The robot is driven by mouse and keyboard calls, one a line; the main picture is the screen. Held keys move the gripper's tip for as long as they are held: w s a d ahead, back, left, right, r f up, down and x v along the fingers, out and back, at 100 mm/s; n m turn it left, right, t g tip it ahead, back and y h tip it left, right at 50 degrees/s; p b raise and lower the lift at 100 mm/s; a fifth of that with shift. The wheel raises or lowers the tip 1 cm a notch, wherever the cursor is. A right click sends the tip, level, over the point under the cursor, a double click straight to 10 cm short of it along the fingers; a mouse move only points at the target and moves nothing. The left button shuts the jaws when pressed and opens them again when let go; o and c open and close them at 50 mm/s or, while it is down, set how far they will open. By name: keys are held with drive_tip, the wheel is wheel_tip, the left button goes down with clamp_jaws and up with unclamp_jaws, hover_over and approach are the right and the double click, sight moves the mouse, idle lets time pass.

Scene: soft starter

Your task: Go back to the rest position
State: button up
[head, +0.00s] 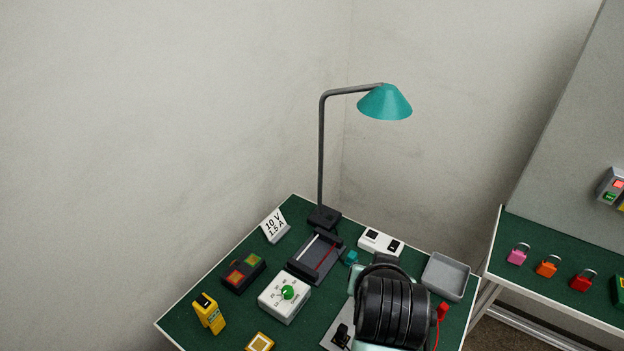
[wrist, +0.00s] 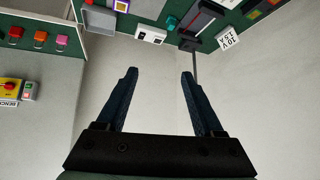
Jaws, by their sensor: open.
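My gripper (wrist: 159,74) shows in the wrist view with its two dark fingers apart and nothing between them. Beyond the fingers is bare wall, and the bench lies along the top of that upside-down picture. In the head view my arm's black ribbed section and pale green parts stand over the front right of the green-topped table (head: 228,300). The fingers cannot be made out there.
A teal lamp (head: 385,103) rises from the table's back corner. A sign (head: 275,225), a white dial box (head: 285,296), a yellow meter (head: 208,313), a dark slider device (head: 316,257) and a grey tray (head: 446,276) stand around my arm. Padlocks (head: 547,266) sit on the right bench.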

drive_tip(key=w+a+r+n+t+b, duration=0.1)
drive_tip(key=w+a+r+t, duration=0.3)
drive_tip(key=r, duration=0.9)
drive_tip(key=s+a+r+n+t+b, duration=0.1)
drive_tip(key=r+t, duration=0.5)
drive_tip(key=r, duration=0.6)
drive_tip(key=s+a+r+t+y+b, duration=0.1)
drive_tip(key=s+a+r+t, duration=0.2)
drive_tip(key=s+r, duration=0.3)
drive_tip(key=s+a+r+n+t+y, duration=0.1)
drive_tip(key=s+r+t, duration=0.5)
drive_tip(key=r, duration=0.7)
drive_tip(key=shift+s+a+r+b, duration=0.25)
drive_tip(key=shift+s+a+b, duration=0.2)
drive_tip(key=shift+a, duration=0.45)
